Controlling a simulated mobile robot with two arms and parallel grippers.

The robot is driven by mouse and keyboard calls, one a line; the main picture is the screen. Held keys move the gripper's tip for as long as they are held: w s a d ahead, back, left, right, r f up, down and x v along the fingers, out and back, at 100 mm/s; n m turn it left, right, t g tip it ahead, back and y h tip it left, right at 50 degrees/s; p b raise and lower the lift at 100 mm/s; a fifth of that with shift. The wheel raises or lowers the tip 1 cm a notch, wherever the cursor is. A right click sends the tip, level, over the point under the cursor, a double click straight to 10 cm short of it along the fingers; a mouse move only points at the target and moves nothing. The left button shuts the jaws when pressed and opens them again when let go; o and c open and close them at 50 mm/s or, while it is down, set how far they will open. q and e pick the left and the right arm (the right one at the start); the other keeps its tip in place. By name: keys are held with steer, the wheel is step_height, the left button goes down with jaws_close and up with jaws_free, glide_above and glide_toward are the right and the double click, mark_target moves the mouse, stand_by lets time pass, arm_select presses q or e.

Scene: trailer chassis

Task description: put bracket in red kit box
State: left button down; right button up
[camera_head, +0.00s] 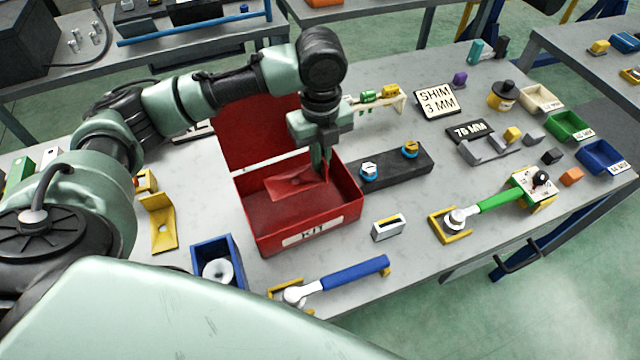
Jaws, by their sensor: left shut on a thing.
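The red kit box (262,222) stands on the grey bench with its lid raised at the back and a "KIT" label on its front. My left gripper (322,165) points down inside the box, near its right rear part. It is shut on a red bracket (292,185), which lies low within the box walls. The bracket's red blends with the box, so I cannot tell whether it touches the floor. A yellow bracket-like piece (162,224) stands on the bench to the left of the box. My right gripper is not in view.
A dark block with two blue-ringed fittings (398,170) sits close to the box's right. A blue bin (213,254), a blue-handled tool (350,274) and a small white block (389,228) lie in front. A green-handled tool (495,200) lies further right.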

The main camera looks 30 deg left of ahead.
arm_select(q)
step_height(320, 180, down, 10)
steer(key=shift+w+r+p, duration=0.1)
steer(key=shift+p, duration=0.5)
steer(key=c, duration=1.6)
jaws_free()
steer(key=shift+f, duration=0.2)
step_height(320, 180, up, 12)
steer(key=shift+r+b, duration=0.2)
steer(key=shift+b, duration=0.95)
